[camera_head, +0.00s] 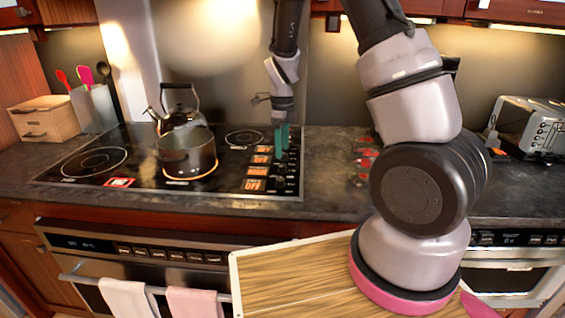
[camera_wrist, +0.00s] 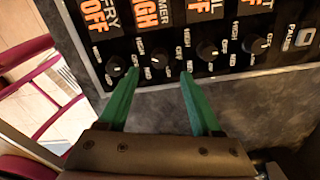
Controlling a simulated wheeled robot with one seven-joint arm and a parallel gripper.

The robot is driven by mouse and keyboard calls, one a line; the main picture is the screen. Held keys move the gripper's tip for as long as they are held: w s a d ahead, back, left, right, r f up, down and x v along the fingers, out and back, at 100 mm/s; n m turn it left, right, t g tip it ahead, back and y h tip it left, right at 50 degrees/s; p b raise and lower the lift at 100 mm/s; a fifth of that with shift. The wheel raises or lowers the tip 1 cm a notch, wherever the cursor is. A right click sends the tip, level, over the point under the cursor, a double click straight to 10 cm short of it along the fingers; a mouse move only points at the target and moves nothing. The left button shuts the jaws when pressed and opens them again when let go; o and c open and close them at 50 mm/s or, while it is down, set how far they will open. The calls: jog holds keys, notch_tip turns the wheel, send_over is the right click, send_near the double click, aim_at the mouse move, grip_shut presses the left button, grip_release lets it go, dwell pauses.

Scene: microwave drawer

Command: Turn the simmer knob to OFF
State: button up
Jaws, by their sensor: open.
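The simmer knob (camera_wrist: 158,57) is a small black dial on the black control panel, under the orange label (camera_wrist: 146,12) that reads HIGH. It lies between the tips of my gripper's green fingers (camera_wrist: 160,73) in the wrist view, but I cannot tell whether they touch it. The fingers are apart with a clear gap. In the head view my gripper (camera_head: 281,140) points down over the knob strip at the right end of the cooktop (camera_head: 110,190). There the orange HIGH label (camera_head: 257,172) shows between OFF labels.
The fry knob (camera_wrist: 115,65) sits close left of the simmer knob, and another knob (camera_wrist: 207,48) close right. A pot (camera_head: 187,158) and a kettle (camera_head: 180,105) stand on the cooktop. A toaster (camera_head: 530,128) stands at the right. Bare counter (camera_wrist: 245,95) borders the panel.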

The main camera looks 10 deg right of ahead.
aim_at(283, 165)
notch_tip(283, 165, down, 6)
dwell(0.4)
grip_shut()
